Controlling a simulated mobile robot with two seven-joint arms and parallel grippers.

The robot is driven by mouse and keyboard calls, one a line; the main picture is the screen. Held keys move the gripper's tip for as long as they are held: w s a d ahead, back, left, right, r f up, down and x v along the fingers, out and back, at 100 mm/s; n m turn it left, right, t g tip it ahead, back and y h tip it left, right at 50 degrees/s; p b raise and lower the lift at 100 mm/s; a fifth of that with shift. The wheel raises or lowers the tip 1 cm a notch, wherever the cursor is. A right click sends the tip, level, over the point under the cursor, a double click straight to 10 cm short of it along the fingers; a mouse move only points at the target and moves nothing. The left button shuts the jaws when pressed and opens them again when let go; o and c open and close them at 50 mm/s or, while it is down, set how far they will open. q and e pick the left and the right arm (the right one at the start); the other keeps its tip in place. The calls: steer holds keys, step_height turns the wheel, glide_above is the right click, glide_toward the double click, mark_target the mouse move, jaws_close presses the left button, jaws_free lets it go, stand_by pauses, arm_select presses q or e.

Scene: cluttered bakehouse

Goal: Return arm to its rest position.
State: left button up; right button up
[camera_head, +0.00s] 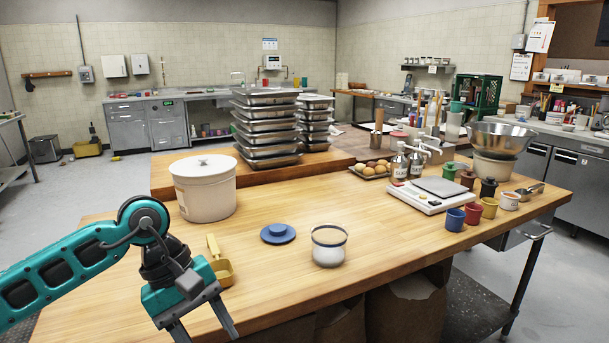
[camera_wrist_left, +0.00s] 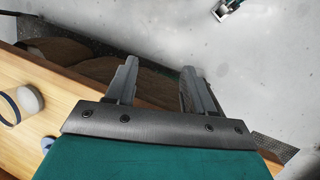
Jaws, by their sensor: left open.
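My left gripper (camera_head: 204,330) hangs at the front left edge of the wooden table (camera_head: 390,240), beside a yellow scoop (camera_head: 220,268). Its two fingers are spread apart with nothing between them. In the left wrist view the open fingers (camera_wrist_left: 160,85) point past the table edge, over brown sacks (camera_wrist_left: 75,60) and the grey floor. My teal left arm comes in from the left in the head view. My right gripper is not in view.
A glass jar (camera_head: 329,246) with white contents and a blue lid (camera_head: 278,234) stand near the table's front. A white tub (camera_head: 203,188) stands behind the gripper. Stacked trays (camera_head: 266,128), a scale (camera_head: 428,195) and several coloured cups stand further back and right.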

arm_select(q)
steer(key=s+d+r+n+t+h, duration=0.1)
steer(key=s+d+r+n+h, duration=0.1)
steer(key=d+n+h, duration=0.65)
steer(key=s+d+r+n+t+h, duration=0.1)
steer(key=s+d+r+n+h, duration=0.15)
steer(key=d+n+h, duration=0.55)
steer(key=w+a+f+n+t+y, duration=0.2)
steer(key=a+f+n+t+y, duration=0.55)
steer(key=n, duration=0.95)
steer(key=w+a+f+n+t+y, duration=0.1)
steer(key=a+f+n+t+y, duration=0.7)
steer(key=n, duration=1)
steer(key=s+a+f+n+g+y, duration=0.1)
steer(key=s+a+f+n+g, duration=0.1)
steer(key=s+f+n, duration=0.3)
steer(key=s+a+f+n+g+y, duration=0.2)
steer(key=s+f+n+g, duration=0.1)
steer(key=s+f+n, duration=0.3)
step_height(320, 180, down, 3)
steer(key=shift+s+a+r, duration=0.15)
steer(key=shift+a, duration=0.25)
